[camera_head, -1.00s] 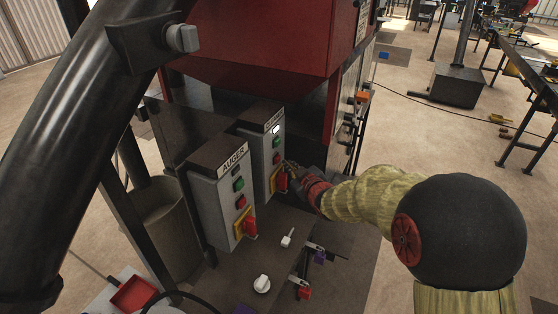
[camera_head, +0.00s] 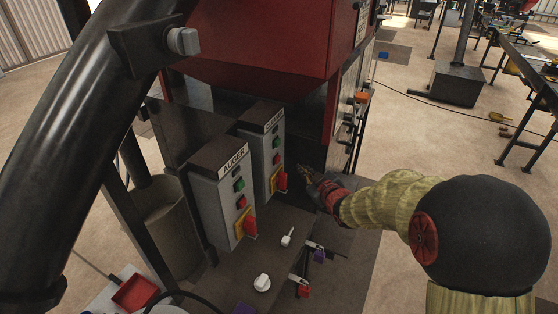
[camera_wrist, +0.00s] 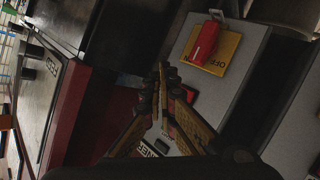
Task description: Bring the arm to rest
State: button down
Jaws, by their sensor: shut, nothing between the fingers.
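My gripper (camera_head: 306,172) is shut and empty in the head view, just right of the rear control box and apart from it. My arm reaches in from the right. The rear control box (camera_head: 262,150) has green and red buttons and a red switch handle (camera_head: 282,181) on a yellow plate. In the wrist view the closed fingertips (camera_wrist: 160,72) are in the middle, and the red handle (camera_wrist: 204,42) on its yellow OFF plate (camera_wrist: 222,52) is above and right of them.
The AUGER box (camera_head: 222,200) stands nearer, with its own red handle (camera_head: 249,226). A red machine body (camera_head: 265,40) rises behind.

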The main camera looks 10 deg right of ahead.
dwell(0.3)
jog(key=s+d+f+m+g+h, duration=0.35)
jog(key=s+d+f, duration=0.2)
jog(key=f, duration=0.35)
jog(key=s+d+m+g, duration=0.1)
jog(key=s+g, duration=0.3)
jog(key=s, duration=0.4)
jog(key=s+a+r+m+g, duration=0.25)
jog(key=s+r, duration=0.25)
jog(key=s, duration=0.6)
jog(key=s+a+r+m+g, duration=0.1)
jog(key=s+a+r, duration=0.35)
jog(key=s, duration=0.75)
notch_tip(320, 180, up, 8)
jog(key=s+a+t, duration=0.1)
jog(key=s+t, duration=0.1)
jog(key=shift+s+r+y, duration=0.15)
jog(key=shift+s+y, duration=0.15)
jog(key=shift+y, duration=0.05)
